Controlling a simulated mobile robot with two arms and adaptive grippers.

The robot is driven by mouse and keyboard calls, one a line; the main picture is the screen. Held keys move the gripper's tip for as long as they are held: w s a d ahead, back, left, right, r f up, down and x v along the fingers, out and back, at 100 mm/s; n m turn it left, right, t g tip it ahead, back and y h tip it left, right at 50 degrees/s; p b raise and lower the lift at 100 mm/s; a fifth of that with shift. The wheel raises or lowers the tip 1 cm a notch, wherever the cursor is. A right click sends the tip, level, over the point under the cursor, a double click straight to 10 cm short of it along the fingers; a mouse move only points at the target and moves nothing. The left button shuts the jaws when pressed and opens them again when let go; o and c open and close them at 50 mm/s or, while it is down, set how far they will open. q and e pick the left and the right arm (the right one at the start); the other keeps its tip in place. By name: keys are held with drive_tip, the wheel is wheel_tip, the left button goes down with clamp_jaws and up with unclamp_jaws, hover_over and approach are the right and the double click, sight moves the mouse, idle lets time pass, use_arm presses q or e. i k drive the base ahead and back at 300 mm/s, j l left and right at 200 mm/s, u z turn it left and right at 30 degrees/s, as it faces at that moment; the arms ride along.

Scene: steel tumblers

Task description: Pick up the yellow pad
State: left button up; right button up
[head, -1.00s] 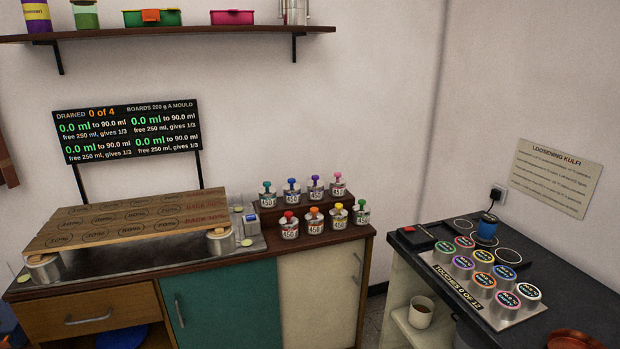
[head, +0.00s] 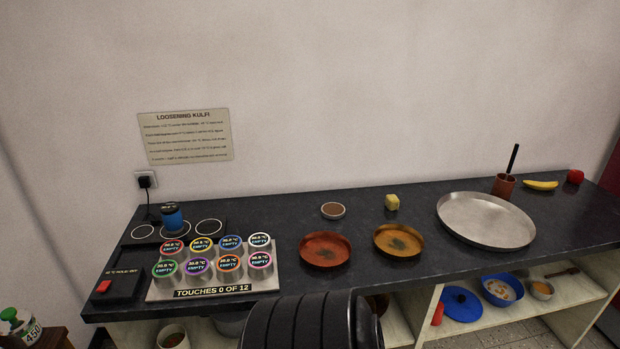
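A small yellow block (head: 391,202) stands on the dark counter behind the orange-brown dish. A round yellow-ringed top (head: 201,244) also shows in the back row of the metal rack (head: 214,287), between a red-ringed and a blue-ringed one. I cannot tell which of these is called the yellow pad. Neither of my grippers is in view. A black ribbed part of my own arm shows at the bottom middle, in front of the counter, touching neither yellow thing.
A red-brown dish (head: 325,250), an orange-brown dish (head: 399,241) and a large steel tray (head: 486,221) stand on the counter (head: 330,216). A blue cylinder (head: 173,218) stands at the left back. A banana (head: 540,185) lies at the right.

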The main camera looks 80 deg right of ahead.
sight(391, 202)
drive_tip(key=z, duration=2.1)
